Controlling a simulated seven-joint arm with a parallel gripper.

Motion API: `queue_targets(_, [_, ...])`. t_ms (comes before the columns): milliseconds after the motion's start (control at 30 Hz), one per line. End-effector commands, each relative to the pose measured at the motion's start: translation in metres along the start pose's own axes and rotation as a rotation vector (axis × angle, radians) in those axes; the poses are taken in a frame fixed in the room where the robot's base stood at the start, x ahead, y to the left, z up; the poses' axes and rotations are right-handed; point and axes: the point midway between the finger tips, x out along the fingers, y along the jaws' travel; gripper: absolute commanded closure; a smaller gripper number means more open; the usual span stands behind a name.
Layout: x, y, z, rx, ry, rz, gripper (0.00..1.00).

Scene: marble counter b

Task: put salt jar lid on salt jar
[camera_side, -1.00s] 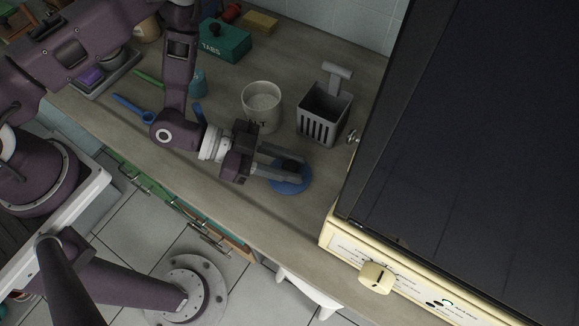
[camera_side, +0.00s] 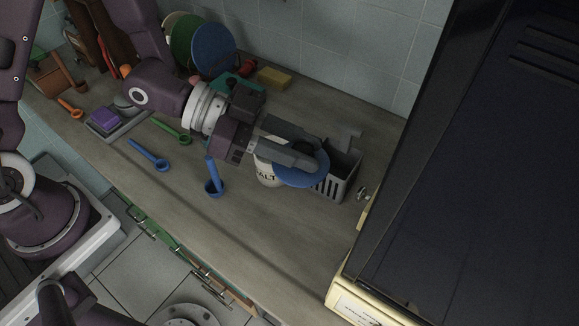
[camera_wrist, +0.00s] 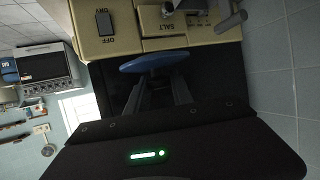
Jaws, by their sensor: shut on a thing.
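The blue round lid (camera_side: 302,178) is held in my gripper (camera_side: 312,155), with the fingers closed around its dark knob. The lid also shows nearly edge-on in the wrist view (camera_wrist: 152,63), beyond the fingers. The white salt jar (camera_side: 266,176) stands on the counter, its mouth mostly hidden by my gripper and the lid. In the side view the lid overlaps the jar's right side and the grey basket. I cannot tell the height gap between lid and jar.
The grey slotted basket (camera_side: 346,182) stands just right of the jar. A blue scoop with an upright handle (camera_side: 214,178) stands to the left. A yellow sponge (camera_side: 274,77) lies behind. The cream appliance (camera_side: 350,302) bounds the right. The front counter is clear.

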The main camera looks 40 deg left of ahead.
Motion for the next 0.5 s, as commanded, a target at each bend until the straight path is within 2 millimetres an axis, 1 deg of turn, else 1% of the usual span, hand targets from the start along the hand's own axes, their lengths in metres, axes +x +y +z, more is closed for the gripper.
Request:
queue_targets(33, [-0.006, -0.019, -0.004, 0.013, 0.003, -0.009, 1.00])
queue_targets(67, [-0.010, -0.029, -0.004, 0.016, 0.002, -0.004, 1.00])
queue_targets(167, [-0.030, -0.065, 0.003, 0.020, -0.001, 0.011, 1.00])
queue_targets(200, [-0.039, -0.078, 0.008, 0.020, -0.001, 0.017, 1.00])
queue_targets(233, [-0.046, -0.087, 0.012, 0.019, 0.000, 0.020, 1.00])
queue_targets(300, [-0.059, -0.101, 0.020, 0.019, 0.000, 0.027, 1.00])
queue_targets(367, [-0.065, -0.109, 0.026, 0.017, -0.001, 0.031, 1.00])
queue_targets(433, [-0.064, -0.112, 0.040, 0.012, -0.001, 0.035, 1.00])
queue_targets(500, [-0.058, -0.112, 0.057, 0.010, -0.001, 0.038, 1.00])
